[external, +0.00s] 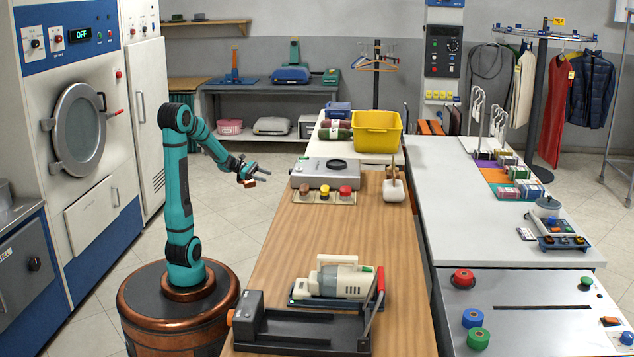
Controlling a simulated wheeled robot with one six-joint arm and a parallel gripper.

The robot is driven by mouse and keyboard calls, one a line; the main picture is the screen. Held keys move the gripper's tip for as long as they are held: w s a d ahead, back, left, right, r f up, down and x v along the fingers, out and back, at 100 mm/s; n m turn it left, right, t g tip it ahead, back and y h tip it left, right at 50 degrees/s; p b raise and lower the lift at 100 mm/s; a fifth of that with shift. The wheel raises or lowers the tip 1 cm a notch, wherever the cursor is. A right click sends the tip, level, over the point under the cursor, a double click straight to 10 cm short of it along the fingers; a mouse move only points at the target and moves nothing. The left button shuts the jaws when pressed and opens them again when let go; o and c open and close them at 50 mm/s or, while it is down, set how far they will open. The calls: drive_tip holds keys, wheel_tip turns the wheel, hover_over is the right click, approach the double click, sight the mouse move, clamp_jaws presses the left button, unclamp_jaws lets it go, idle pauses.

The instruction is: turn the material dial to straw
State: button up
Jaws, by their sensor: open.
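My teal arm reaches over the left edge of the wooden counter. My gripper (262,174) is open, with nothing clearly between its fingers, in the air to the left of a grey box-shaped appliance (325,172). The appliance has a dark round disc on top and small controls on its front. A pale strip (324,198) in front of it carries a brown, a yellow-and-black and a red knob-like piece. I cannot make out which control is the material dial, nor read any straw marking or a pointer. The gripper appears apart from the appliance.
A white-and-grey machine (345,280) and a dark press-like device (300,330) stand on the near counter (285,240). A white container (393,190) with an upright handle stands right of the appliance. A yellow bin (362,128) is behind it. Bare wood lies between appliance and near machines.

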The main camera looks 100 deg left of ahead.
drive_tip(key=s+a+n+t+y, duration=0.3)
drive_tip(key=s+a+n, duration=0.1)
drive_tip(key=s+a, duration=0.3)
drive_tip(key=w, duration=1.7)
drive_tip(key=shift+w+f, duration=0.2)
drive_tip(key=shift+a, duration=0.1)
drive_tip(key=shift+c, duration=0.2)
drive_tip(key=c, duration=0.9)
